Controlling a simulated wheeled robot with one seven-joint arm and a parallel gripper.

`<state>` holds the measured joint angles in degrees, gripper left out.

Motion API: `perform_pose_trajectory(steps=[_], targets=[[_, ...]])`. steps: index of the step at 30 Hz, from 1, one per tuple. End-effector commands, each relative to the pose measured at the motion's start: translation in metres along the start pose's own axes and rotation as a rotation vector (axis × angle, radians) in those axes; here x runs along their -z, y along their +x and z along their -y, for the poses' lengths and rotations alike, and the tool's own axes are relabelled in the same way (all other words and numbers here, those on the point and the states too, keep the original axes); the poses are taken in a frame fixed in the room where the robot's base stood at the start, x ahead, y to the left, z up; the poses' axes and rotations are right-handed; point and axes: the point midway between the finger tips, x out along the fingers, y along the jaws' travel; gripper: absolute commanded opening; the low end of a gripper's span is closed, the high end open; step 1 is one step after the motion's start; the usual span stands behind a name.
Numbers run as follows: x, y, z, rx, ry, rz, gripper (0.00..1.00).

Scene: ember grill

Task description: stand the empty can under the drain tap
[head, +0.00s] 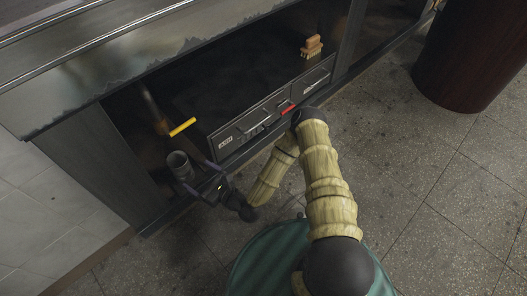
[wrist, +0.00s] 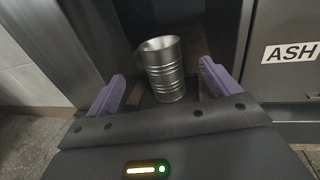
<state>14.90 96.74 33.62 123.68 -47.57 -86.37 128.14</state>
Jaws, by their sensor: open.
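The empty can (head: 181,166) is a ribbed grey metal cylinder with an open top. It stands upright in the dark bay at the left of the grill. In the wrist view the can (wrist: 165,72) is between and slightly beyond the purple fingertips, with gaps at both sides. My gripper (head: 203,180) is open and low at the bay opening; it also shows in the wrist view (wrist: 163,88). The drain tap (head: 162,125), a brownish pipe with a yellow lever (head: 182,127), hangs above and behind the can in the head view. I cannot tell whether the can is directly below its outlet.
The ash drawer (head: 250,122), labelled ASH, is just right of the bay, with another drawer beside it. A grey side panel (head: 98,165) bounds the left. A brush (head: 312,47) lies on the ledge. A dark red drum (head: 470,50) stands at right. The tiled floor is otherwise clear.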

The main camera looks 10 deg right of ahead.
Motion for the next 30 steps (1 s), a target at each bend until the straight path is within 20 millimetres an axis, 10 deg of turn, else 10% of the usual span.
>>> perform_pose_trajectory(steps=[14, 30], targets=[[-0.009, -0.01, 0.037, -0.346, -0.829, -0.327, 0.88], [-0.084, -0.094, 0.126, -0.873, -1.686, -0.734, 0.88]])
